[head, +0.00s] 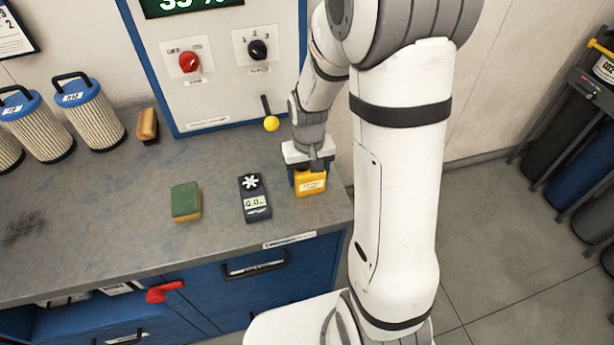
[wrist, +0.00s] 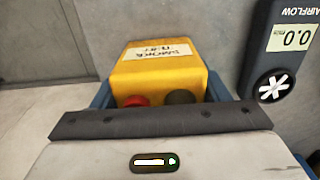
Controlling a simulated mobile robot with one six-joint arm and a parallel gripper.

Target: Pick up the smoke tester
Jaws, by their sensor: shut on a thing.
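The smoke tester (head: 311,183) is a small yellow box with a white label at the right front of the grey bench. In the wrist view the yellow box (wrist: 160,75) fills the middle, with a red and a dark round part at its near end. My gripper (head: 308,176) is over it, with a blue finger on each side, shut on it. The gripper body hides part of the box. I cannot tell whether the box touches the bench or is lifted.
A dark airflow meter (head: 255,198) lies just left of the smoke tester, and a green-yellow sponge (head: 186,201) further left. A brush (head: 147,126) and several filter cartridges (head: 90,110) stand at the back left. A control panel (head: 222,80) with a yellow-knobbed lever (head: 271,123) rises behind.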

